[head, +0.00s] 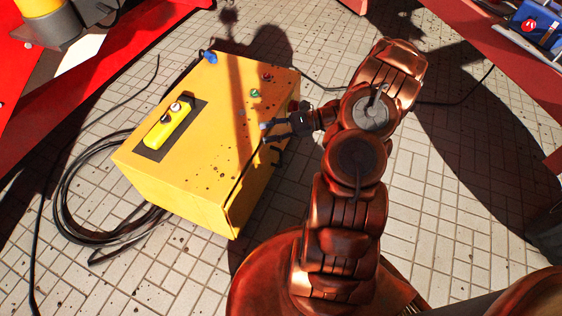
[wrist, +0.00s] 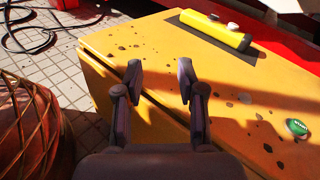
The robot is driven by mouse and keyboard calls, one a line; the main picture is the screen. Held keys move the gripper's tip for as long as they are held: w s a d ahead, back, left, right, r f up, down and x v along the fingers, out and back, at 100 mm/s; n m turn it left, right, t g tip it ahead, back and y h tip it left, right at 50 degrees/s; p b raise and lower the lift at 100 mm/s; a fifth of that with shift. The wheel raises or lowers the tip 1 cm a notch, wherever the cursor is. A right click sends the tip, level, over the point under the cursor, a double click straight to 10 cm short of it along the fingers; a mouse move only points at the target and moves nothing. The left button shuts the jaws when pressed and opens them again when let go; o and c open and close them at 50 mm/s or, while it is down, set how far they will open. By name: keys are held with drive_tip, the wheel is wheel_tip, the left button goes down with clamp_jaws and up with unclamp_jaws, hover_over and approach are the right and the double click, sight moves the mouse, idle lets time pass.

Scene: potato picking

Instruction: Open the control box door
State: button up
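The yellow control box (head: 190,165) stands on the tiled floor, left of my arm in the head view. It also fills much of the wrist view (wrist: 245,75). A dark seam runs along its edge beside my gripper, between the speckled upper face and the side face (wrist: 105,90). I cannot tell whether this side, which may be the door, is ajar. My gripper (head: 266,132) is at the box's right edge. In the wrist view my gripper (wrist: 160,82) has its two fingers apart with nothing visible between them. Contact with the box is unclear.
A yellow button unit (head: 168,125) and a green button (head: 254,93) sit on the box's upper face. Black cables (head: 75,205) lie coiled on the floor to the left. Red structures (head: 110,65) stand at the upper left. Tiled floor (head: 185,275) is clear at the front.

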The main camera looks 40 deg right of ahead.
drive_tip(key=s+d+f+m+t+h+b, duration=0.2)
drive_tip(key=d+f+m+t+b, duration=0.15)
drive_tip(key=d+f, duration=0.45)
drive_tip(key=s+d+f+m+t+h+b, duration=0.1)
drive_tip(key=d+f+m+t+b, duration=0.25)
drive_tip(key=f, duration=0.75)
drive_tip(key=b, duration=0.2)
hover_over(281, 166)
drive_tip(key=shift+w+d+f, duration=0.1)
drive_tip(key=shift+w+d, duration=0.1)
drive_tip(key=shift+w, duration=0.05)
clamp_jaws()
